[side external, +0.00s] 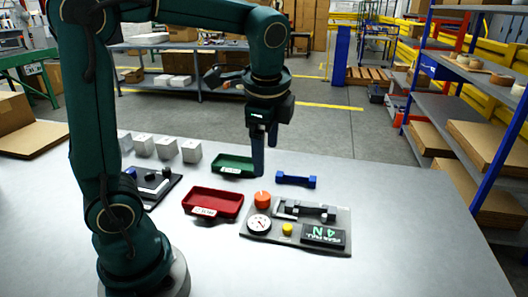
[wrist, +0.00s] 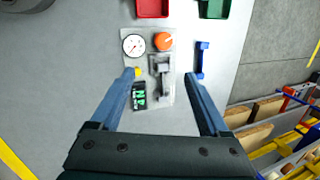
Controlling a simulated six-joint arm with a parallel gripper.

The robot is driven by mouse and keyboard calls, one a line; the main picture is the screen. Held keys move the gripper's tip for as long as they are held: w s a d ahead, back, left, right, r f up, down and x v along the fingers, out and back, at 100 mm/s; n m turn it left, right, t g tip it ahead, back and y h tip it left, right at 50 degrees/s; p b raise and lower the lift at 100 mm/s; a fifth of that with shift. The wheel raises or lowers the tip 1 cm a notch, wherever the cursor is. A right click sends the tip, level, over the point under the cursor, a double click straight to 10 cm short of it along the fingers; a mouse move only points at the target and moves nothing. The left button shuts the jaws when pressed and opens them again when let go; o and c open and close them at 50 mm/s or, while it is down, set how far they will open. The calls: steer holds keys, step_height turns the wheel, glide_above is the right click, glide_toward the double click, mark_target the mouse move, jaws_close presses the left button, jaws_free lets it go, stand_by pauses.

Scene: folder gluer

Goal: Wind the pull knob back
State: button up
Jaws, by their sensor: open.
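A grey tester panel (side external: 300,245) lies flat on the table. An orange round knob (side external: 262,199) with a white mark stands at its back left corner; it also shows in the wrist view (wrist: 164,41). A white dial gauge (side external: 259,223) sits beside the knob, with a yellow button (side external: 287,229). A dark display (side external: 323,235) with green characters appears to read 4 N. A grey and black clamp fixture (side external: 304,210) is mounted along the panel's back. My gripper (side external: 264,160) is open and empty above the table behind the panel, its fingers pointing down, apart from the knob.
A blue bar-shaped piece (side external: 296,180) lies behind the panel. A red tray (side external: 212,203) and a green tray (side external: 233,166) stand to the left. Several white boxes (side external: 166,148) and a black fixture (side external: 150,186) lie further left. The table's right side (side external: 410,220) is clear.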

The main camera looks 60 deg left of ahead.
steer(key=w+a+f+m+g, duration=0.2)
steer(key=w+a+f, duration=0.1)
steer(key=w+f, duration=0.15)
steer(key=g, duration=0.2)
glide_above(264, 196)
steer(key=w+d, duration=0.1)
steer(key=d, duration=0.1)
steer(key=shift+y, duration=0.4)
step_height(264, 196, down, 6)
steer(key=shift+f, duration=0.1)
steer(key=shift+x, duration=2.55)
jaws_close()
